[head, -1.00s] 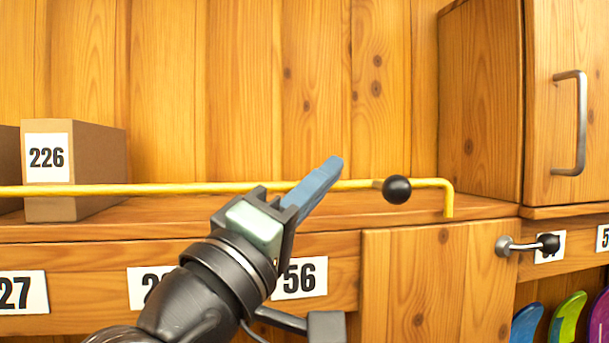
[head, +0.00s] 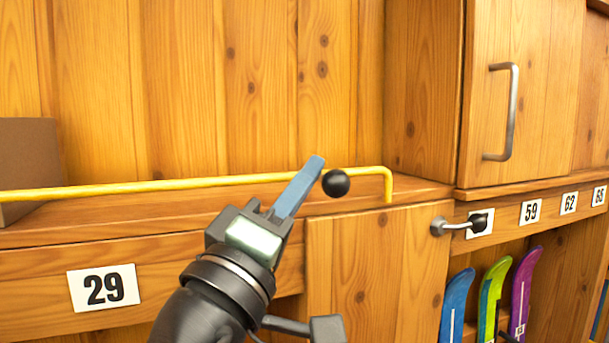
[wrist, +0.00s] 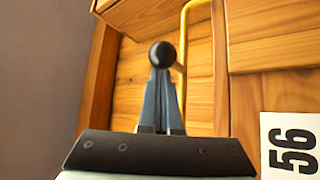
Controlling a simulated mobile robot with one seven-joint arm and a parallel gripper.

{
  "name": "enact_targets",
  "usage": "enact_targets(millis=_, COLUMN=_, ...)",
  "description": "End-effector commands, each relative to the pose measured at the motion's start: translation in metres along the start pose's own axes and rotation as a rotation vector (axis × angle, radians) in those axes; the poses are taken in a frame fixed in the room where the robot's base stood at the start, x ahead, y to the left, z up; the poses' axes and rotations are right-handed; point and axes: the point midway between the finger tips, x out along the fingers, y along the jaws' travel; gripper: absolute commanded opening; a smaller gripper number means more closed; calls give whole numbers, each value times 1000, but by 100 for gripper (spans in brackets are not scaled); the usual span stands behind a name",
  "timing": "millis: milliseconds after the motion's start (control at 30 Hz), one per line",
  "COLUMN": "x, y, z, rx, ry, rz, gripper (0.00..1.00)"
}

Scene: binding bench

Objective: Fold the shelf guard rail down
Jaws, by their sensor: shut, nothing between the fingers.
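The yellow guard rail (head: 150,186) runs along the front of the wooden shelf and bends down at its right end. It stands raised above the shelf edge. A black ball knob (head: 336,183) sits near its right end. My gripper (head: 316,163) has blue fingers, closed together, with tips just left of the knob in the head view. In the wrist view the shut fingers (wrist: 160,75) point at the knob (wrist: 162,54), and their tips overlap it. I cannot tell whether they touch it. The rail (wrist: 184,40) passes just right of the knob there.
A cardboard box (head: 28,155) stands on the shelf at left. A wooden cabinet with a metal handle (head: 503,112) is at upper right. A latch lever with a black knob (head: 478,221) sticks out below it. Colourful skis (head: 490,295) stand at lower right.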

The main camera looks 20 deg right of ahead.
Motion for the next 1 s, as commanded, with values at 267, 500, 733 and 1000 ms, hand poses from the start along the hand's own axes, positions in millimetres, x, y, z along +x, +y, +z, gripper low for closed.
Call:
enact_targets(millis=267, x=-4, y=-3, z=3, rx=23, ry=0, rz=23, gripper=0)
enact_targets(millis=500, x=-4, y=-2, z=4, rx=41, ry=0, rz=44, gripper=0)
enact_targets(millis=733, x=-6, y=-2, z=5, rx=59, ry=1, rz=63, gripper=0)
enact_targets(millis=1000, x=-8, y=-2, z=8, rx=85, ry=0, rz=93, gripper=0)
